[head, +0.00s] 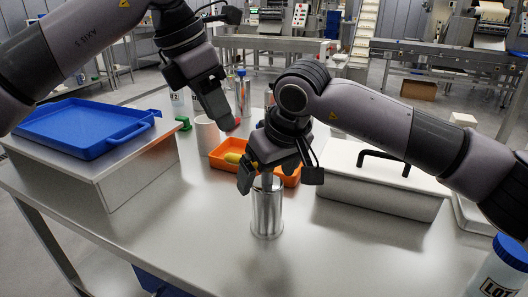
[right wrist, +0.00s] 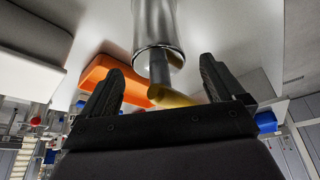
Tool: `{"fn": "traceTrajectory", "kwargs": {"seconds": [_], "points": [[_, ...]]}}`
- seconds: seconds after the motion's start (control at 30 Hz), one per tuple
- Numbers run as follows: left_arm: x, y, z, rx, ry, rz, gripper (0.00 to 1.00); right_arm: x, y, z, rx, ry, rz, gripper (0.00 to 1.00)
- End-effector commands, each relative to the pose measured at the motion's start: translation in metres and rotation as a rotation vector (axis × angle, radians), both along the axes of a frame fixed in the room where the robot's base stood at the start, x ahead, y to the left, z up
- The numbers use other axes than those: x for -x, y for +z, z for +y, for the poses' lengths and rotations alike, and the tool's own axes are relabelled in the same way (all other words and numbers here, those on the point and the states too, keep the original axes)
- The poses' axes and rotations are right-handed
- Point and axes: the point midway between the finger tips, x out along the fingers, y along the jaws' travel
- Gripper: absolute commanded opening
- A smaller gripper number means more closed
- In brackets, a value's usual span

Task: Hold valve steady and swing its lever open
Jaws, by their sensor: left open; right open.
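The valve is a shiny steel cylinder (head: 267,212) standing upright on the steel table, with a thin grey stem on top. In the right wrist view the cylinder (right wrist: 155,25) and stem (right wrist: 160,68) show, with a yellow bar (right wrist: 172,98), apparently the lever, near the stem's end. My right gripper (head: 266,174) is over the valve's top, open, fingers pointing down. In the wrist view the stem and yellow bar appear between its fingers (right wrist: 158,85); contact cannot be told. My left gripper (head: 217,108) is open and empty, above and behind the valve to the left.
An orange tray (head: 218,162) lies behind the valve. A blue tray (head: 85,125) sits on a raised platform at left. A white box with a black handle (head: 375,200) stands at right, a lidded container (head: 500,275) at front right.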

Motion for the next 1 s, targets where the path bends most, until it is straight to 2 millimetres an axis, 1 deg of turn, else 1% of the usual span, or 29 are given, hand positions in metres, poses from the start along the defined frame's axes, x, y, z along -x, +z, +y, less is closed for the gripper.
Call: {"fn": "traceTrajectory", "kwargs": {"seconds": [0.03,0.2,0.33,0.57,0.67,0.7,0.77,0.8,0.83,1.0], "points": [[0.0,0.0,0.0,0.001,0.0,0.0,0.43,-0.002,-0.008,0.002,0.001,-0.001,0.004,0.95],[0.0,0.0,0.0,0.003,0.0,0.001,0.43,-0.008,-0.024,0.006,0.0,-0.001,0.002,0.95],[0.0,0.0,0.0,0.003,0.0,0.001,0.43,-0.009,-0.028,0.007,0.0,0.0,0.0,0.95],[0.0,0.0,0.0,0.003,0.0,0.002,0.43,-0.01,-0.029,0.007,0.001,0.0,-0.001,0.95],[0.0,0.0,0.0,0.003,0.0,0.002,0.43,-0.01,-0.028,0.007,0.001,0.0,-0.001,0.66],[0.0,0.0,0.0,0.003,0.0,0.002,0.43,-0.01,-0.028,0.007,0.001,0.0,-0.001,0.53],[0.0,0.0,0.0,0.003,0.0,0.002,0.43,-0.01,-0.028,0.007,0.0,0.0,0.0,0.33],[0.0,0.0,0.0,0.003,0.0,0.002,0.43,-0.01,-0.028,0.007,0.0,0.0,0.0,0.2],[0.0,0.0,0.0,0.003,0.0,0.002,0.43,-0.01,-0.028,0.007,0.0,0.0,0.0,0.17],[0.0,0.0,0.0,0.003,0.0,0.002,0.43,-0.01,-0.028,0.007,0.0,-0.001,0.0,0.17]]}}
